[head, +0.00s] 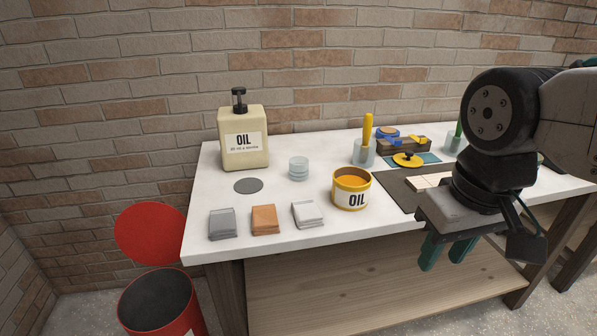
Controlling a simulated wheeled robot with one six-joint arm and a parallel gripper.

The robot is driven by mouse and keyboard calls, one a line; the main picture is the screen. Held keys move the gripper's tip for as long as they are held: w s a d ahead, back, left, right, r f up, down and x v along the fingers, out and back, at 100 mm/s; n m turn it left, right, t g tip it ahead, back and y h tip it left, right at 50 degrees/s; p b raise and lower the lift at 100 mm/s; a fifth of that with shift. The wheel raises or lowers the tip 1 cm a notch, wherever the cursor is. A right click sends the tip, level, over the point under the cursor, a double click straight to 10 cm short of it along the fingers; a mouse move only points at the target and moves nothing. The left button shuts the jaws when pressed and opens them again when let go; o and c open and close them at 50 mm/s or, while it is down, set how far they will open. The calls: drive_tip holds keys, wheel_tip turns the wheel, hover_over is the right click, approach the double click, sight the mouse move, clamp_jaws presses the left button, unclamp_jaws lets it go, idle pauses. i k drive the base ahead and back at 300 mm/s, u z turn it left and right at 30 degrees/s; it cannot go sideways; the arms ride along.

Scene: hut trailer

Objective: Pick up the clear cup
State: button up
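A clear, ridged, short round piece (298,168) stands on the white table between the oil jug and the oil tin; it may be a cup or a stack of clear discs. A clear cup (364,153) further back has a yellow-handled tool (367,129) standing in it. Another clear cup (453,143) at the right back holds something green and is partly hidden by my arm. My gripper (447,257) hangs at the table's front edge, well right of and nearer than the cups. Its teal fingers are apart with nothing between them.
The white table (225,205) holds an oil jug (243,140), an open oil tin (352,190), and grey (222,223), orange (264,219) and white (307,214) folded cloths. A dark mat (398,192) lies at right. A red bin (160,305) stands at left.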

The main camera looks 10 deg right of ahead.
sight(299, 169)
drive_tip(key=u, duration=1.9)
drive_tip(key=i, duration=1.25)
drive_tip(key=z, duration=3.65)
drive_tip(key=i, duration=0.5)
drive_tip(key=u, duration=0.05)
